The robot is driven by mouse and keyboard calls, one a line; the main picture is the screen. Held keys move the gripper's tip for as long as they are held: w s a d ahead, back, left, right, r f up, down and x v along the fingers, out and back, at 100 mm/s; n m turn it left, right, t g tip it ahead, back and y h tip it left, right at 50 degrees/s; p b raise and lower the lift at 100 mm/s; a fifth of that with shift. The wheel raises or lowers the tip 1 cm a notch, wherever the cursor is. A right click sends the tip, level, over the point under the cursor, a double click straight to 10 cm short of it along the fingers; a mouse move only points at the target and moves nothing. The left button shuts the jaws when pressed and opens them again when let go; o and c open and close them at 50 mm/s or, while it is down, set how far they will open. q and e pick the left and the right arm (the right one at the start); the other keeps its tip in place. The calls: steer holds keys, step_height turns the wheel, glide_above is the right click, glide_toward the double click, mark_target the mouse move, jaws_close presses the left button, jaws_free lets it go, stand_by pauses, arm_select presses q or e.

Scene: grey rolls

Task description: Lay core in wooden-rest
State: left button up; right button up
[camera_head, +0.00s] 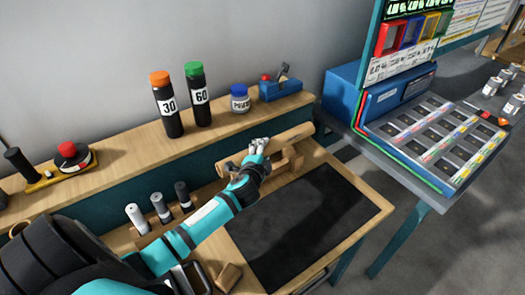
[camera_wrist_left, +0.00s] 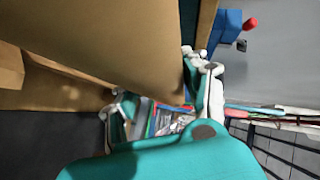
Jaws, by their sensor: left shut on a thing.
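The core is a tan cardboard-like tube (camera_head: 292,137) at the middle of the bench in the head view. It shows large and close in the left wrist view (camera_wrist_left: 110,40). My left gripper (camera_head: 258,146) reaches over from the left and is shut on it; its fingers also show in the left wrist view (camera_wrist_left: 165,100). The wooden-rest (camera_head: 291,161) is a light wood piece directly under and beside the core, partly hidden by it. I cannot tell whether the core touches it. My right gripper is not in view.
A dark mat (camera_head: 305,222) lies clear on the bench in front. Three small rolls (camera_head: 160,208) stand left of my arm. The shelf behind holds an orange-capped bottle (camera_head: 166,105), a green-capped bottle (camera_head: 198,95), a jar (camera_head: 240,98) and a blue device (camera_head: 281,88).

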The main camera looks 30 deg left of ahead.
arm_select(q)
steer(key=shift+f+b, duration=2.15)
steer(key=shift+f, duration=0.8)
steer(key=o, duration=1.3)
steer(key=v, duration=1.2)
